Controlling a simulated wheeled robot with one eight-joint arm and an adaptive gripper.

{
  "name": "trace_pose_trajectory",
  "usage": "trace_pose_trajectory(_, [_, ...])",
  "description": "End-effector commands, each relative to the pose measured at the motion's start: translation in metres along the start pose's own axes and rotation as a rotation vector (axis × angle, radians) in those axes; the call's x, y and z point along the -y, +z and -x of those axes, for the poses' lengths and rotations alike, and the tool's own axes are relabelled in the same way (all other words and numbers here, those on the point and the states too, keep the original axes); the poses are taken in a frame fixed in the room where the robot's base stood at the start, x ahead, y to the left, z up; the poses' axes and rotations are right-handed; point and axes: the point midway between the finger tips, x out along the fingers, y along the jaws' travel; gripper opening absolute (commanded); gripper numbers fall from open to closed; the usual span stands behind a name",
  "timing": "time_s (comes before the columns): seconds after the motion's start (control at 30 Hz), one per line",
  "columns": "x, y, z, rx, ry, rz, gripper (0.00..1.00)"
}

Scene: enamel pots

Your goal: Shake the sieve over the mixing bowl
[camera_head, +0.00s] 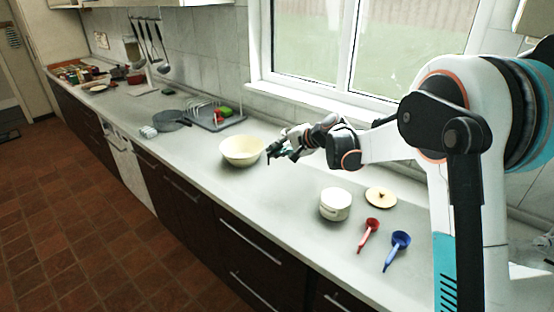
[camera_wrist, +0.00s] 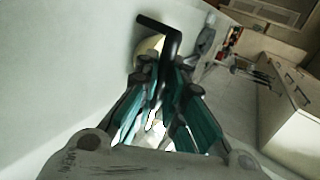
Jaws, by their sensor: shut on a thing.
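The cream mixing bowl (camera_head: 242,151) stands upright on the counter, left of my gripper. My gripper (camera_head: 276,151) is beside the bowl's right rim in the head view. In the wrist view my gripper (camera_wrist: 163,92) is shut on a dark bent bar (camera_wrist: 165,32) whose end sticks out past the fingertips. Part of a cream round thing, likely the bowl, shows behind the bar. I see no mesh or sieve rim in either view, so I cannot tell whether this bar is the sieve's handle.
A grey pan (camera_head: 172,121) and a dish rack (camera_head: 214,122) stand left of the bowl. A white pot (camera_head: 335,204), its lid (camera_head: 381,197), a red scoop (camera_head: 369,233) and a blue scoop (camera_head: 398,248) lie to the right. Counter between bowl and pot is clear.

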Motion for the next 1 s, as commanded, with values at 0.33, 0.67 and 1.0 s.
trace_pose_trajectory(0.33, [0.0093,-0.0001,0.0062,0.0,0.0,0.0,0.0])
trace_pose_trajectory(0.67, [0.0091,-0.0001,0.0061,0.0,0.0,0.0,0.0])
trace_pose_trajectory(1.0, [0.0132,0.0004,0.0001,0.0,0.0,0.0,0.0])
